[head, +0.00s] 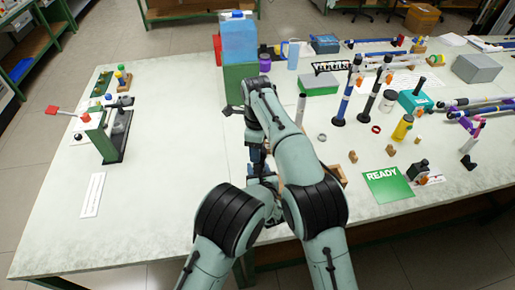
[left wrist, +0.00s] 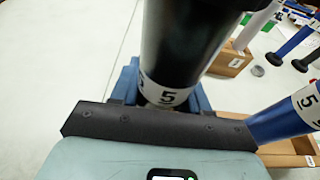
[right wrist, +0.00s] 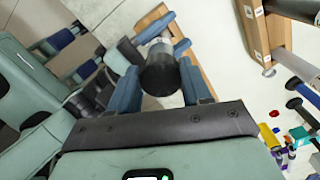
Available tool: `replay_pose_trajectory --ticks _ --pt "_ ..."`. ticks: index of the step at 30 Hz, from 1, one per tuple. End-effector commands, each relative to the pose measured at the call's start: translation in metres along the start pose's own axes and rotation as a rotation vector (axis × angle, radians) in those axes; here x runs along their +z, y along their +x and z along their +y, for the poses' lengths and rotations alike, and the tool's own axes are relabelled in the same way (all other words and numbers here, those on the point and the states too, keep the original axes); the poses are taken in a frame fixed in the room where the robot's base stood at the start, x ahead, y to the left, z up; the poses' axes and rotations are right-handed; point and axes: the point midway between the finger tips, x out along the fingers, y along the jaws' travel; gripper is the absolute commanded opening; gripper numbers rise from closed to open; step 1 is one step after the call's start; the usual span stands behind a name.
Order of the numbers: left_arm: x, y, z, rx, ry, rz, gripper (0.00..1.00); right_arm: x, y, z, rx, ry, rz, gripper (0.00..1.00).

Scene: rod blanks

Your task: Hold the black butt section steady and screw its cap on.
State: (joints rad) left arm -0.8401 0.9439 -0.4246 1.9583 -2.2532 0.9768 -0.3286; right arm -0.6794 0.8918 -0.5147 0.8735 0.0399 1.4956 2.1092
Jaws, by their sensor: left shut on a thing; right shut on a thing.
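The black butt section (left wrist: 190,40) looms large in the left wrist view, with a white band marked 5 near its end. My left gripper (left wrist: 165,88) is shut on it around that band. My right gripper (right wrist: 160,78) is shut on a short, round black piece (right wrist: 160,76), which looks like the cap, in the right wrist view. A grey part shows just beyond it; I cannot tell whether cap and section touch. In the head view my right gripper (head: 257,158) points down over the table, and my arms hide the parts.
A wooden rack (left wrist: 290,155) and a blue section marked 5 (left wrist: 290,120) are close by on the right. A green READY card (head: 387,184) and standing rods (head: 345,100) lie further right. A tall blue-and-green box (head: 240,45) stands behind. The table's left middle is mostly clear.

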Motion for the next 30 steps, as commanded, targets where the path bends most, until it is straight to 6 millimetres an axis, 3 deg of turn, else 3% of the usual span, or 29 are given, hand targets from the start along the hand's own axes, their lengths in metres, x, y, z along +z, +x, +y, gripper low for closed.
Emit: replay_pose_trajectory --ticks 6,10,15,23,24,25,26,30 --pt "-0.0005 0.0000 0.0003 0.001 0.000 0.001 0.00 -0.0003 -0.0004 -0.0029 -0.003 0.512 -0.001 0.20" --pt "-0.0005 0.0000 0.0003 0.001 0.000 0.001 0.00 -0.0013 -0.0005 -0.0039 -0.001 0.731 -0.002 0.20" --pt "-0.0006 0.0000 0.0004 0.001 0.000 0.002 0.00 -0.0020 -0.0005 -0.0044 -0.001 0.848 -0.002 0.20" --pt "-0.0007 0.0001 0.0005 0.001 0.000 0.002 0.00 -0.0020 -0.0004 -0.0043 -0.001 0.852 -0.002 0.20" --pt "-0.0007 0.0001 0.0005 0.001 0.000 0.002 0.00 -0.0020 -0.0004 -0.0043 -0.001 0.851 -0.002 0.58" --pt "-0.0007 0.0001 0.0005 0.001 0.000 0.002 0.00 -0.0020 -0.0004 -0.0043 -0.001 0.851 -0.001 0.68" --pt "-0.0007 0.0001 0.0005 0.001 0.000 0.002 0.00 -0.0020 -0.0004 -0.0043 -0.001 0.851 -0.001 0.74" --pt "-0.0006 0.0001 0.0004 0.001 0.001 0.001 0.00 -0.0020 -0.0001 -0.0042 0.000 0.850 -0.001 0.74"
